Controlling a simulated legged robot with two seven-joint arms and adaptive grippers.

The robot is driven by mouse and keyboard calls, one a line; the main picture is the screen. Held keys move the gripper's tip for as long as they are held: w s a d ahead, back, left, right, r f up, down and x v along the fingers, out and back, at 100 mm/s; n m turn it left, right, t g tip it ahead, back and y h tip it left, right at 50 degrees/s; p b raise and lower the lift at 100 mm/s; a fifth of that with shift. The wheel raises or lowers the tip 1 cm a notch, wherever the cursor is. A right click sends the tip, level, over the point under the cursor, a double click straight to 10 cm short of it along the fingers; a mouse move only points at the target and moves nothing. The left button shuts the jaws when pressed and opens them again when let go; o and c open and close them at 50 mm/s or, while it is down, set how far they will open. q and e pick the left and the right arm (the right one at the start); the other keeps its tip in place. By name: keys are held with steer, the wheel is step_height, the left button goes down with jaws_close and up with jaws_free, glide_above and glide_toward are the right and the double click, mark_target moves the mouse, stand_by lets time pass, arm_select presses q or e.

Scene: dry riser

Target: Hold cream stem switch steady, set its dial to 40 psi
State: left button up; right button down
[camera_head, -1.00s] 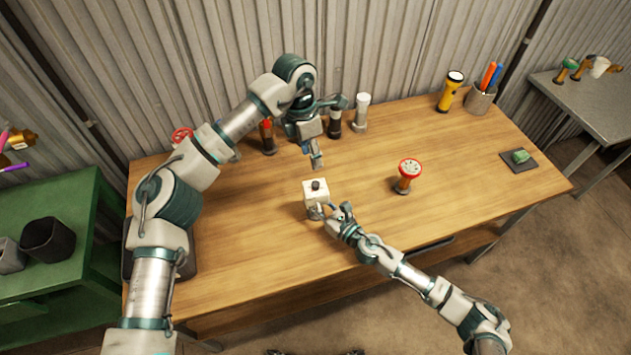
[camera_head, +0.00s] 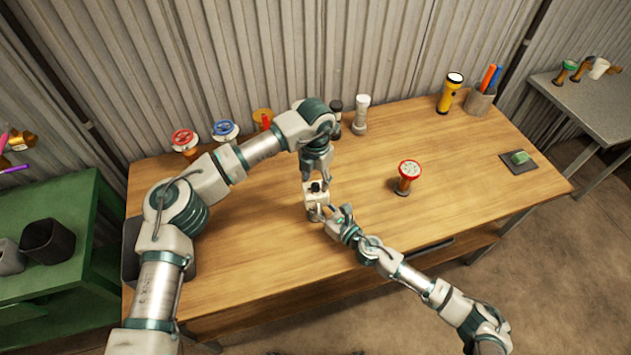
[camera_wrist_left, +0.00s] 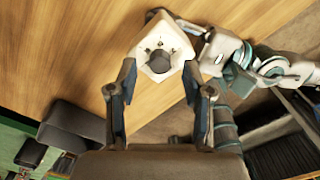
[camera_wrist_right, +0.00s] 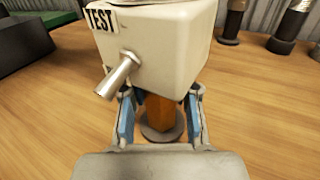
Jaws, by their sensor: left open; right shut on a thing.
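The cream stem switch (camera_head: 316,200) stands on the wooden table near its middle. In the right wrist view its cream box (camera_wrist_right: 155,50) carries a TEST label and a metal lever, above an orange-brown stem on a round base. My right gripper (camera_wrist_right: 158,108) is shut on this stem, below the box. The dark round dial (camera_wrist_left: 156,60) is on the box's top, seen in the left wrist view. My left gripper (camera_wrist_left: 158,78) is open above the box, its fingers pointing at the dial and apart from it as far as I can see. The dial's markings are too small to read.
A red-topped stem valve (camera_head: 409,174) stands to the right. Red (camera_head: 184,139) and blue (camera_head: 225,130) handwheels, a white-topped fitting (camera_head: 361,113) and a yellow flashlight (camera_head: 450,93) line the back. A pen cup (camera_head: 480,101) is at back right. Table space right of the switch is mostly clear.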

arm_select(q)
steer(key=shift+f, duration=0.9)
jaws_close()
